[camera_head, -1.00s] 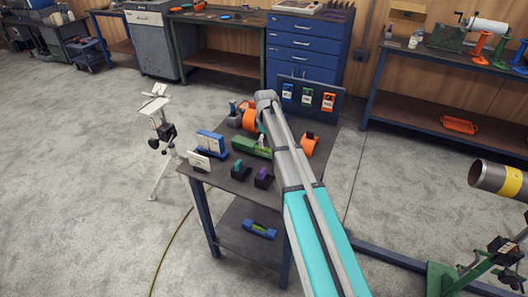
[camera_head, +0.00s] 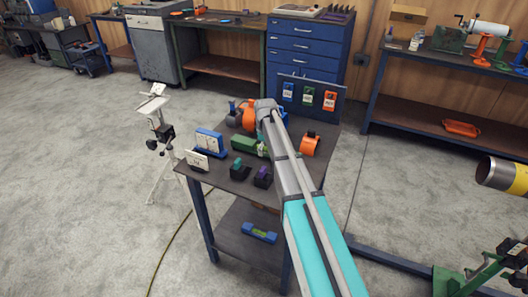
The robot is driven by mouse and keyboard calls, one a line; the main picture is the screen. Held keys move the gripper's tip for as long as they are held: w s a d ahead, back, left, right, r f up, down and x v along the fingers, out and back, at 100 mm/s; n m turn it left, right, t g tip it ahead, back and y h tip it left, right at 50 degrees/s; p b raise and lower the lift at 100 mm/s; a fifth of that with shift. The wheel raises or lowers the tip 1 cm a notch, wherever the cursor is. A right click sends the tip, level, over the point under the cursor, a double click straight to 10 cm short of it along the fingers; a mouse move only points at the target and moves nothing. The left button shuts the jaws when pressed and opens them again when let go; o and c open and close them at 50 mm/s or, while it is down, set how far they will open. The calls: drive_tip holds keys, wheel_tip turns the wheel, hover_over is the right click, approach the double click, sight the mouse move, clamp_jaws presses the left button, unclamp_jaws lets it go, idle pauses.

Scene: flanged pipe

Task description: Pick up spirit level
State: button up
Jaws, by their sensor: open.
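A blue bar with a yellow-green middle (camera_head: 259,233), which looks like a spirit level, lies on the lower shelf of the small blue-legged table (camera_head: 224,180). A long green block (camera_head: 243,145) lies on the tabletop. Its right end is partly behind my arm, and I cannot tell what it is. My arm reaches from the lower right over the table, its far end above the back half of the top. I cannot make out my gripper's fingers; they are hidden behind the arm or too small to see.
The tabletop also holds a blue box (camera_head: 209,142), a white card (camera_head: 197,160), teal (camera_head: 239,169) and purple (camera_head: 263,176) pieces and an orange part (camera_head: 310,145). A panel (camera_head: 309,97) stands at its back. A white stand (camera_head: 157,130) is left. A yellow-banded pipe (camera_head: 508,175) is right.

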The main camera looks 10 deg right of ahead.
idle(0.4)
drive_tip(key=c, duration=1.3)
drive_tip(key=shift+r, duration=0.15)
wheel_tip(320, 180, up, 2)
drive_tip(key=shift+p, duration=1.15)
drive_tip(key=s+d+r+p, duration=0.1)
drive_tip(key=r+p, duration=0.1)
drive_tip(key=s+d+r+p, duration=0.1)
drive_tip(key=s+r+p, duration=0.1)
drive_tip(key=r+p, duration=0.1)
drive_tip(key=s+r+p, duration=0.1)
drive_tip(key=r+p, duration=0.1)
drive_tip(key=shift+s+d+r, duration=0.15)
drive_tip(key=shift+d, duration=0.25)
drive_tip(key=s+d+r+p, duration=0.3)
drive_tip(key=s+d, duration=0.2)
drive_tip(key=s, duration=0.2)
drive_tip(key=shift+s+r+p, duration=0.15)
drive_tip(key=shift+r+p, duration=0.05)
drive_tip(key=shift+p, duration=0.15)
drive_tip(key=shift+s, duration=0.1)
